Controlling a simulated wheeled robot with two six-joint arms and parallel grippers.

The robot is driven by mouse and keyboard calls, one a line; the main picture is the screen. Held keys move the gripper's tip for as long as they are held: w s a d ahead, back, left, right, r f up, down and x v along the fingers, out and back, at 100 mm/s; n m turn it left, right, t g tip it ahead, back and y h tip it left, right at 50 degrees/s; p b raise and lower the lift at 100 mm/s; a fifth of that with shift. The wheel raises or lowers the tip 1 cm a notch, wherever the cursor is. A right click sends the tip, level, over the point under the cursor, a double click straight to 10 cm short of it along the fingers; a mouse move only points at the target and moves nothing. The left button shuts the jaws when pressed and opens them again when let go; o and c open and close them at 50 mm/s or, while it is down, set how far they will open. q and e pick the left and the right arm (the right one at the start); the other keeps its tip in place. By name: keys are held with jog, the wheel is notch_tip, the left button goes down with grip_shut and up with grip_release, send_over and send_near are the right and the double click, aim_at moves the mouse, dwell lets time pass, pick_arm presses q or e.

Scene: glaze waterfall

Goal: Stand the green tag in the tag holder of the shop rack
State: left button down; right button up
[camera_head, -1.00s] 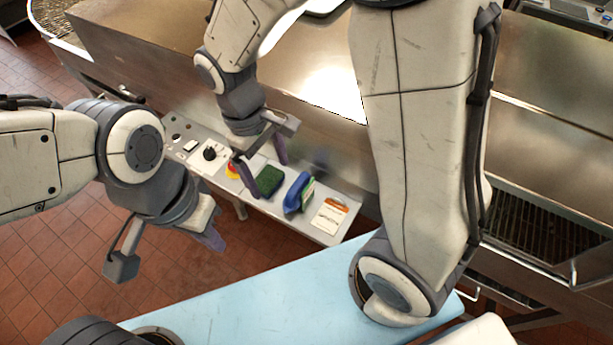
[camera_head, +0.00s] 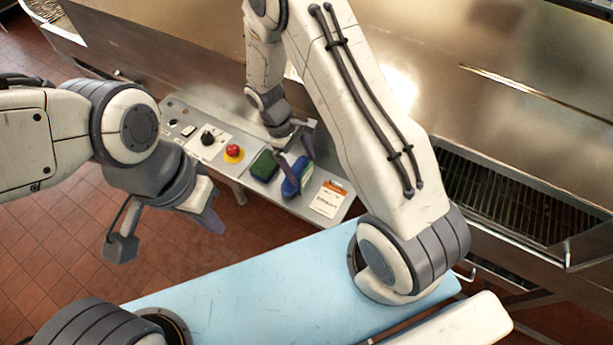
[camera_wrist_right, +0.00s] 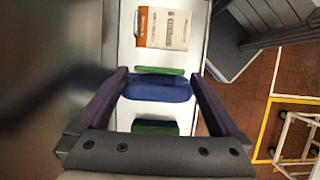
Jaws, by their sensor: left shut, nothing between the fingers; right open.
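I cannot make out a green tag, a tag holder or a shop rack for certain in either view. A blue block-like object (camera_head: 297,177) with a green face lies on the narrow metal shelf; it also shows in the right wrist view (camera_wrist_right: 158,91), with a green strip along its far side. A dark green pad (camera_head: 264,166) lies to its left. My right gripper (camera_head: 294,158) is open above the blue object, its fingers on either side of it in the wrist view; contact cannot be told. My left gripper (camera_head: 211,217) is shut and empty, left of the shelf over the floor.
The shelf (camera_head: 336,216) also carries a white card with an orange top (camera_head: 328,199), a red button on a yellow base (camera_head: 233,152) and a black knob (camera_head: 207,137). A steel counter stands behind. A light blue surface (camera_head: 250,290) is in front, with bare floor at left.

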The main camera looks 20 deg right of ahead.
aim_at(305, 171)
jog(key=p+x, duration=0.1)
jog(key=x, duration=0.2)
jog(key=shift+s+d+f, duration=0.1)
jog(key=shift+d+f, duration=0.05)
jog(key=shift+f, duration=0.45)
jog(key=shift+c, duration=0.3)
jog(key=c, duration=1.3)
jog(key=shift+r, duration=0.1)
